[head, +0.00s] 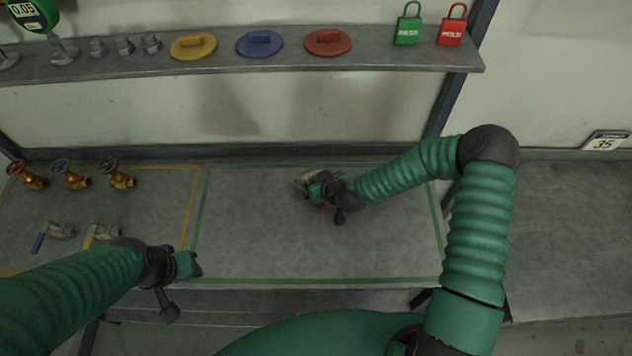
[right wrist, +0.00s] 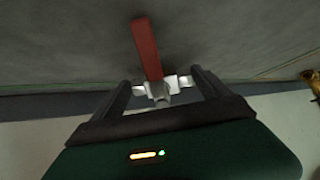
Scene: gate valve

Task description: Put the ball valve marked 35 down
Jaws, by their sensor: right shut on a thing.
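My right gripper (head: 322,190) is shut on a silver ball valve (head: 302,184) over the green-outlined area of the bench (head: 270,245). In the right wrist view the ball valve (right wrist: 158,97) sits between the two fingers, with its red lever (right wrist: 147,48) pointing away from the gripper. I see no number on the valve, and I cannot tell whether it touches the bench. A sign (head: 606,142) reading 35 stands at the far right. My left gripper (head: 190,264) is near the bench's front left; its jaw state is unclear.
Gate valves (head: 75,180) and two ball valves, with blue (head: 60,230) and yellow (head: 105,231) levers, stand in the yellow-outlined area at left. A shelf (head: 380,60) behind holds coloured discs and padlocks. The green-outlined area is otherwise clear.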

